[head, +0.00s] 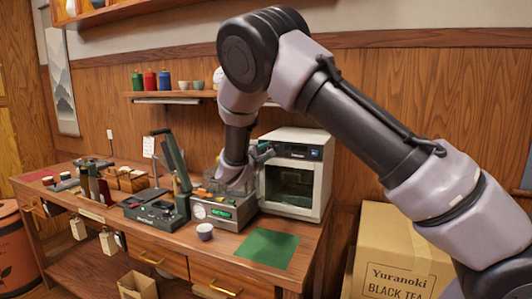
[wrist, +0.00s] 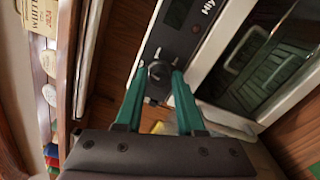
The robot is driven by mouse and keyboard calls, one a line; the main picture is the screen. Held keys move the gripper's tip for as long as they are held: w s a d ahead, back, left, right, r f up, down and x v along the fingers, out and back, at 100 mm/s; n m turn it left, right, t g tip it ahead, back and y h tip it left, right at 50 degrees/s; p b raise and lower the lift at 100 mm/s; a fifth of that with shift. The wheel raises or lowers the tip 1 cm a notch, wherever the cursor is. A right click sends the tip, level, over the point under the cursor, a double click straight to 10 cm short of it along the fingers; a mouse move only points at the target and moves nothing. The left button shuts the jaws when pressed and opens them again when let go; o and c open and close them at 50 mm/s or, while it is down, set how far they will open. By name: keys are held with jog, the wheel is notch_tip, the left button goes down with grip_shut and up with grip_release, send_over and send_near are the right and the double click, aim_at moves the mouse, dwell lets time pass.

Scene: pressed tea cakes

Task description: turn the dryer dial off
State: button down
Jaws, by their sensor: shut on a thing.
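The dryer (head: 318,188) is a white cabinet with a dark glass door, at the right end of the workbench. Its dark control panel (wrist: 192,32) and white door frame (wrist: 226,42) show in the wrist view. The dryer dial (wrist: 158,70) is a small dark round knob with a lighter rim, on this panel. My gripper (wrist: 160,80) has its two green fingers on either side of the dial, shut on it. In the head view my gripper (head: 262,153) is at the dryer's upper left front, small and partly hidden by my arm. The dial's setting is not readable.
A wall shelf (head: 170,95) is behind. A large carton (head: 395,245) stands right.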

jog(key=shift+n, duration=1.1)
jog(key=c, duration=0.5)
grip_release()
jog(key=v, duration=1)
jog(key=shift+s+a, duration=0.15)
jog(key=shift+s, duration=0.25)
